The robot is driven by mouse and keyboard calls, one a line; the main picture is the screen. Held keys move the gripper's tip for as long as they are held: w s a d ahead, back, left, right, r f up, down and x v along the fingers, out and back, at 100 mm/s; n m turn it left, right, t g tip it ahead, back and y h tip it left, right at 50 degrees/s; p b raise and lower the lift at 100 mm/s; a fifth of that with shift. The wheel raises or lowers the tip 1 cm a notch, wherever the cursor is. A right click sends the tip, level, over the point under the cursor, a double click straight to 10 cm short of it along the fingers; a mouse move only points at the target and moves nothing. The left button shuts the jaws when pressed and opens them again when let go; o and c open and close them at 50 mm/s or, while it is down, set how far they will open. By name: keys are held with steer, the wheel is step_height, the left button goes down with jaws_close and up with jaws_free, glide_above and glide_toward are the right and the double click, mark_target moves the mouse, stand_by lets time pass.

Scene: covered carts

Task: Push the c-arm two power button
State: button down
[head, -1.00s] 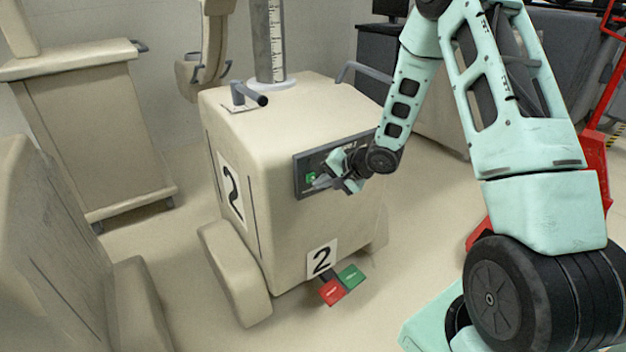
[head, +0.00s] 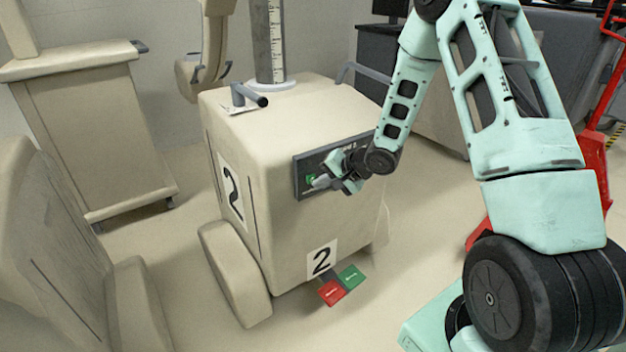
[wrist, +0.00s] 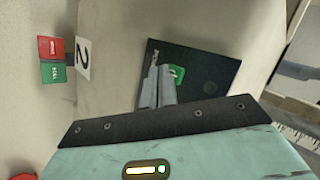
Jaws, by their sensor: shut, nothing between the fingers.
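The c-arm two cart (head: 285,218) is a beige covered box marked with a black 2 on its side and front. A dark panel (head: 300,180) is set in its front face. A green button (head: 311,178) shows on the panel, and also in the wrist view (wrist: 178,73). My gripper (head: 318,183) is shut and empty, its fingertips in front of the panel right by the green button. In the wrist view the closed fingers (wrist: 157,84) lie over the panel, just beside the button. I cannot tell whether they touch it.
Red (head: 332,292) and green (head: 352,277) pedals stick out at the cart's lower front. Beige covered carts stand at the left (head: 95,130). A red frame (head: 595,165) is at the right behind my arm. Floor is clear around the cart's front.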

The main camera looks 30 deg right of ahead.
steer(key=shift+w+p, duration=0.5)
stand_by(0.5)
steer(key=shift+s+p, duration=0.3)
steer(key=shift+s, duration=0.35)
steer(key=shift+s, duration=0.1)
steer(key=shift+s+d+p, duration=0.1)
steer(key=shift+s+p, duration=0.65)
steer(key=shift+s, duration=2.2)
